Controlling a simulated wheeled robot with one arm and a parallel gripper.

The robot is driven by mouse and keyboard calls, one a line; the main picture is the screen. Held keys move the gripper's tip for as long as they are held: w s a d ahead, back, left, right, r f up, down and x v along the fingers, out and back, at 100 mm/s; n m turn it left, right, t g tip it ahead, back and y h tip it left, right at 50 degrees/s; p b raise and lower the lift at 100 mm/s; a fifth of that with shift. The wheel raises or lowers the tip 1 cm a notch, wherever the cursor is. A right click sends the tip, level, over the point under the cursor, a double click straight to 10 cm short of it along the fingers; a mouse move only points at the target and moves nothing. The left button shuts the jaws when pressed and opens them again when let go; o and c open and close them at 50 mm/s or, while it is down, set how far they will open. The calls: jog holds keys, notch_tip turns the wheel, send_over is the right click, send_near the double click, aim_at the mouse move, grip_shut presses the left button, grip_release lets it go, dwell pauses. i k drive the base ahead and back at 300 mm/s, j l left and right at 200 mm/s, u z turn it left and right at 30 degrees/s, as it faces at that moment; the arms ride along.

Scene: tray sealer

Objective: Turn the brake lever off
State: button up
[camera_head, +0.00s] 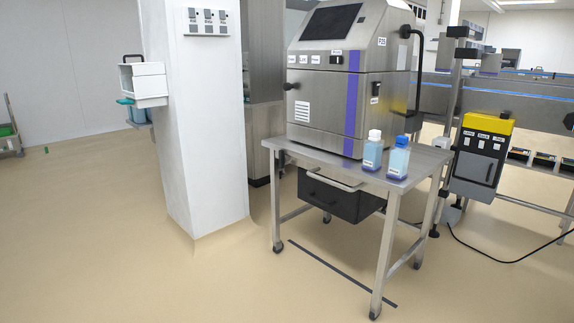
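I cannot clearly make out a brake lever in the head view. The steel table (345,165) stands on castors, including a front castor (375,309) and a left castor (278,247). Any lever on these castors is too small to tell. The tray sealer (325,103), steel with a purple stripe, sits on the table. A black knob (291,86) is on its left side, and a black bent handle (416,70) is on its right. My gripper is not in view.
Two bottles (372,152) (397,158) stand on the table's right part. A white pillar (205,130) stands left of the table. A yellow-topped box (484,150) and a black cable (500,258) are at right. The floor (150,270) is clear at front left.

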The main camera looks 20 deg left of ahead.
aim_at(283, 158)
jog(key=i+j+u, duration=0.15)
jog(key=i+u, duration=0.55)
jog(key=u, duration=0.15)
jog(key=i+l+u, duration=0.1)
jog(key=i+u, duration=0.35)
jog(key=k, duration=0.1)
